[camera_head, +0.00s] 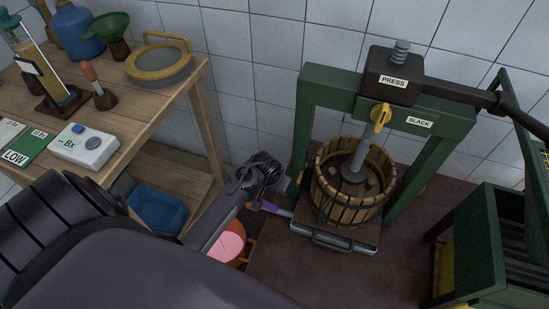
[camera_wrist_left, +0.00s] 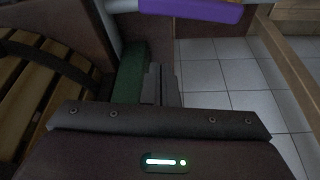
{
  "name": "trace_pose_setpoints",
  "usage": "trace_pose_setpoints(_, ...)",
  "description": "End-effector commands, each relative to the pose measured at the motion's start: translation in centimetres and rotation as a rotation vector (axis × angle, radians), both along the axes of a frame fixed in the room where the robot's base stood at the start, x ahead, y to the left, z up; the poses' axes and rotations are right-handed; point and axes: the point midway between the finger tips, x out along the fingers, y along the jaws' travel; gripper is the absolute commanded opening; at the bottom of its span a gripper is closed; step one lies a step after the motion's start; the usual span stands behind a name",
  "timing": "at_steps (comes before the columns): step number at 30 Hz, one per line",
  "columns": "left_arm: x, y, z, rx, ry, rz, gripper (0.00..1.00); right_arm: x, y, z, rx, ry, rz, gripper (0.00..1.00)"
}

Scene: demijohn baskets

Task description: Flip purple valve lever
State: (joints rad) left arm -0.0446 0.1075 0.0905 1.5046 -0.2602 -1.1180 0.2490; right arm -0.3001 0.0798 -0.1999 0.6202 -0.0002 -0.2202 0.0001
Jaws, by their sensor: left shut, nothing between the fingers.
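The purple valve lever (camera_head: 268,207) sits at the left front corner of the press, beside the press tray (camera_head: 333,243). In the left wrist view the purple lever (camera_wrist_left: 192,10) lies across the top edge, on the end of a light metal piece. My left gripper (camera_head: 276,181) is just above the lever in the head view, beside the press's left post. Its fingers (camera_wrist_left: 158,84) are shut and empty. I see a gap between them and the lever in the wrist view and no clear contact. My right gripper is not in view.
The green press frame (camera_head: 313,90) holds a slatted wooden basket (camera_head: 340,205) close to my left gripper. An orange bucket with pink contents (camera_head: 228,247) stands below the lever. A wooden table (camera_head: 172,100) with a blue bin (camera_head: 158,207) under it is at left.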

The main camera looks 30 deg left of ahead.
Motion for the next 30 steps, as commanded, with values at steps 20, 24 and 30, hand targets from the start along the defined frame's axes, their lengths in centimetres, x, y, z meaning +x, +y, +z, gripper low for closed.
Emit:
trace_pose_setpoints(20,-2.4,-0.1,-4.6,0.001,-0.001,-0.001,0.00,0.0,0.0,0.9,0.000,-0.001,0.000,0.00)
trace_pose_setpoints(24,-2.4,-0.1,-4.7,0.001,-0.001,-0.001,0.00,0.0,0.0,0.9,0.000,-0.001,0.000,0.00)
trace_pose_setpoints(30,-2.4,-0.1,-4.6,0.001,-0.001,-0.003,0.00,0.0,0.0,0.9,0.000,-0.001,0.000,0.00)
